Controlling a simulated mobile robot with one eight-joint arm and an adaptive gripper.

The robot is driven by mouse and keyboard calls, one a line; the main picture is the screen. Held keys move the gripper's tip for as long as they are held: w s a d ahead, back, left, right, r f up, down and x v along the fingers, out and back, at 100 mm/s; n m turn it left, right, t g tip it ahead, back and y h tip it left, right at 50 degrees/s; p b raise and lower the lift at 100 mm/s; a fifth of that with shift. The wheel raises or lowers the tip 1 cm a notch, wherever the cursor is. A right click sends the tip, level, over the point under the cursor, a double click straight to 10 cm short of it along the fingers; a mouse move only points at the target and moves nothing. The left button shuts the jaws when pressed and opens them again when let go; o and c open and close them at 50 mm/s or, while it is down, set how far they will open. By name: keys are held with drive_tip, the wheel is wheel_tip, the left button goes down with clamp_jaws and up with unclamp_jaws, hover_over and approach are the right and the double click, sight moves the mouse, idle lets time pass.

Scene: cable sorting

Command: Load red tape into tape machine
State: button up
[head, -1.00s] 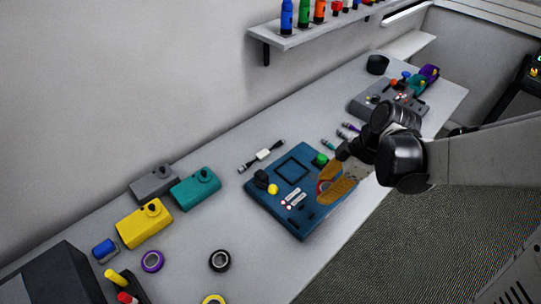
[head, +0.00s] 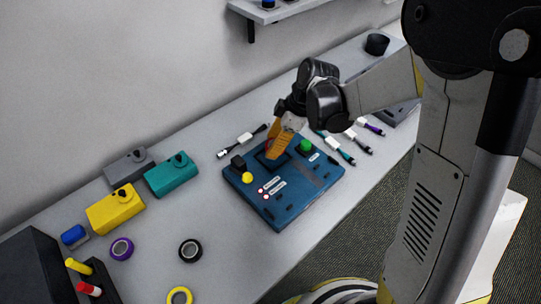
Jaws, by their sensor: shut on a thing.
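My gripper (head: 275,150) has orange-yellow fingers. It points down over the dark square recess of the blue tape machine (head: 285,208). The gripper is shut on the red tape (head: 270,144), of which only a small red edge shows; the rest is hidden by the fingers. I cannot tell whether the tape touches the recess. The machine has a green button (head: 305,146), a yellow knob (head: 247,178), a black block at its left corner and small red-and-white labels on its front half.
Purple (head: 121,249), black (head: 190,250) and yellow (head: 179,296) tape rolls lie at the front left. Yellow (head: 116,209), teal (head: 172,176) and grey (head: 129,167) boxes stand along the wall. Cables lie behind and right of the machine. A shelf (head: 270,10) hangs above.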

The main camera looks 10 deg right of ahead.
drive_tip(key=shift+w+a+f, duration=0.2)
drive_tip(key=shift+a, duration=0.1)
drive_tip(key=shift+f, duration=0.25)
drive_tip(key=shift+f+b, duration=0.9)
drive_tip(key=shift+f, duration=0.85)
drive_tip(key=shift+f, duration=0.15)
drive_tip(key=o, duration=0.7)
drive_tip(key=shift+o, duration=0.2)
